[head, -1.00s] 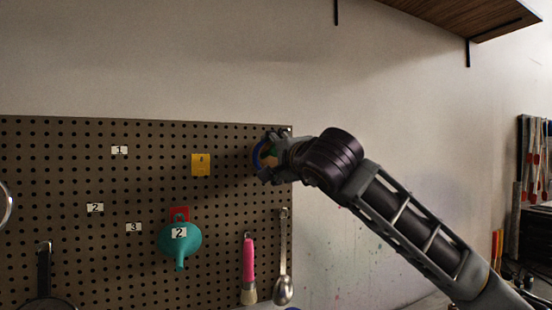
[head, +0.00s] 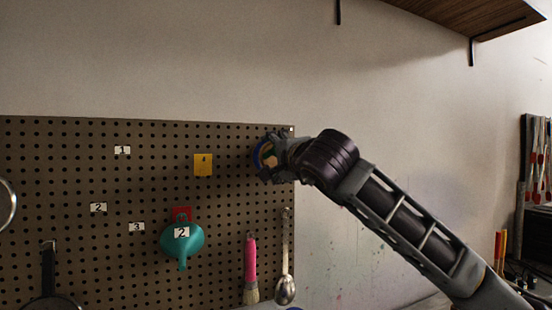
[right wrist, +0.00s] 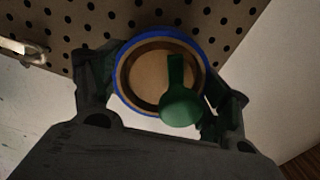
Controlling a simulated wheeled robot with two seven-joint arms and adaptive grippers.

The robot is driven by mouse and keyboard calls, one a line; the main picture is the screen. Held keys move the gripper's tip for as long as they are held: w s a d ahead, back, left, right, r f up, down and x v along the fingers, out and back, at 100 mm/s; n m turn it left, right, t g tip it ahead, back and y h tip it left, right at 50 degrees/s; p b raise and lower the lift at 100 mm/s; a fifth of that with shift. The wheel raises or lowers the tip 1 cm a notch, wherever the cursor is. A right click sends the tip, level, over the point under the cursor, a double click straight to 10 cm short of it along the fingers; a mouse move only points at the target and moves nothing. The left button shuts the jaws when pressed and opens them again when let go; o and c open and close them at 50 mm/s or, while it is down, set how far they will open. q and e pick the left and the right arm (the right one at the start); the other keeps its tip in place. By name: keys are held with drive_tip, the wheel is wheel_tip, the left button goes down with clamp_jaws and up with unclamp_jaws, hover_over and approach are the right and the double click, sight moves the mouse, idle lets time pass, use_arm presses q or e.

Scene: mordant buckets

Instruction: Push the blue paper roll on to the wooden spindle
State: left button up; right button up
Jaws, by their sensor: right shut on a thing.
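The blue paper roll (head: 256,156) is at the upper right corner of the pegboard in the head view. My right gripper (head: 269,157) is shut on it, with a finger on either side. In the right wrist view the blue-edged roll (right wrist: 126,80) faces me as a ring, with a plain tan surface inside it. A green piece with a rounded end (right wrist: 182,106) crosses the opening and the lower right of the ring. I cannot make out the wooden spindle for certain, nor how far the roll is on it. My left gripper is not in view.
A wooden shelf (head: 470,14) hangs at upper right.

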drive_tip(key=shift+w+a, duration=0.1)
drive_tip(key=shift+w, duration=0.25)
drive_tip(key=shift+w+a, duration=0.15)
drive_tip(key=shift+w, duration=0.1)
drive_tip(key=shift+w+a, duration=0.1)
drive_tip(key=shift+w, duration=0.15)
drive_tip(key=shift+w+a, duration=0.1)
drive_tip(key=shift+w, duration=0.05)
drive_tip(key=o, duration=1.1)
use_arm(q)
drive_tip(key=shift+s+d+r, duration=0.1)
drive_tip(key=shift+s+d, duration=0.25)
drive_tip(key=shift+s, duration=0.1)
